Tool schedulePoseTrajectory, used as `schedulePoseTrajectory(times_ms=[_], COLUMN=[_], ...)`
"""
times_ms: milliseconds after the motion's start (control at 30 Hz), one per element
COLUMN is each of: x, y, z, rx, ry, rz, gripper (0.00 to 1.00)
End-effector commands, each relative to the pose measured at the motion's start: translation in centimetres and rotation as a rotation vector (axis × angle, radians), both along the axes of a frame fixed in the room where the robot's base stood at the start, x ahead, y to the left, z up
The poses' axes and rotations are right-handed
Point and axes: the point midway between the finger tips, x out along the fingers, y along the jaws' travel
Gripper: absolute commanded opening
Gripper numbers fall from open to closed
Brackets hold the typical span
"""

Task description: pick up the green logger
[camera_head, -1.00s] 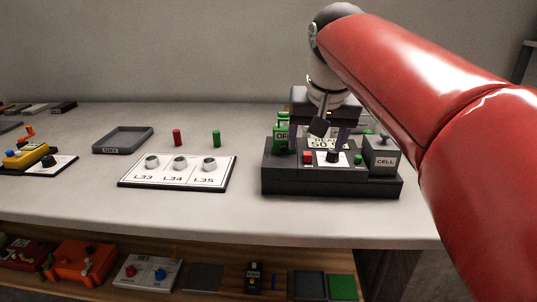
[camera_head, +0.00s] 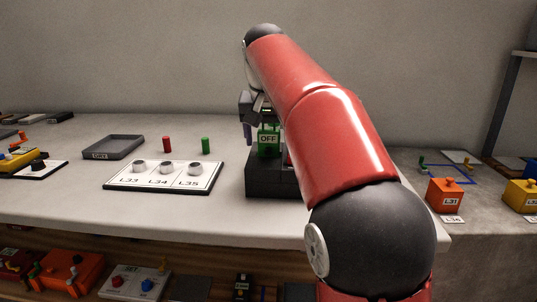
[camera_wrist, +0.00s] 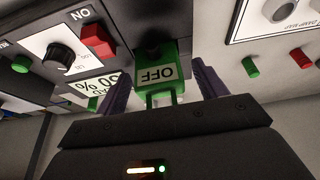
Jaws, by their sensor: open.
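The green logger (camera_head: 268,141), a small green box with an "OFF" label, stands at the left end of the dark machine (camera_head: 262,181). In the wrist view the green logger (camera_wrist: 156,75) shows its label upside down and a green loop handle towards my gripper. My gripper (camera_wrist: 161,88) is open, with one purple finger on each side of the logger; I cannot tell whether they touch it. In the head view my gripper (camera_head: 257,122) is just above and behind the logger, partly hidden by it. My red arm hides most of the machine.
A white board (camera_head: 164,178) with several round sockets lies to the left, with a red peg (camera_head: 167,144) and a green peg (camera_head: 206,146) behind it. A grey tray (camera_head: 113,148) is farther left. An orange box (camera_head: 444,194) stands on the right surface.

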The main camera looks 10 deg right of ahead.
Motion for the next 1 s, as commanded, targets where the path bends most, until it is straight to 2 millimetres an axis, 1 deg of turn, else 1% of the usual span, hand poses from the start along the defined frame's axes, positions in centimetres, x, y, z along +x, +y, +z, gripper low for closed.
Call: schedulePoseTrajectory(times_ms=[33,100,333,367,700,767,1000], x=[0.22,0.37,0.45,0.45,0.44,0.45,0.43], y=[-0.07,-0.14,-0.15,-0.15,-0.12,-0.13,-0.14], z=[-0.66,-1.04,-1.08,-1.08,-1.06,-1.04,-0.89], rx=[0.0,0.0,0.001,0.001,0.001,0.001,0.0], ry=[0.0,0.0,-0.001,-0.001,-0.001,-0.001,-0.002], rz=[0.0,0.0,0.0,0.0,0.0,0.0,0.0], gripper=[0.71,0.71,0.71,0.7,0.25,0.18,0.18])
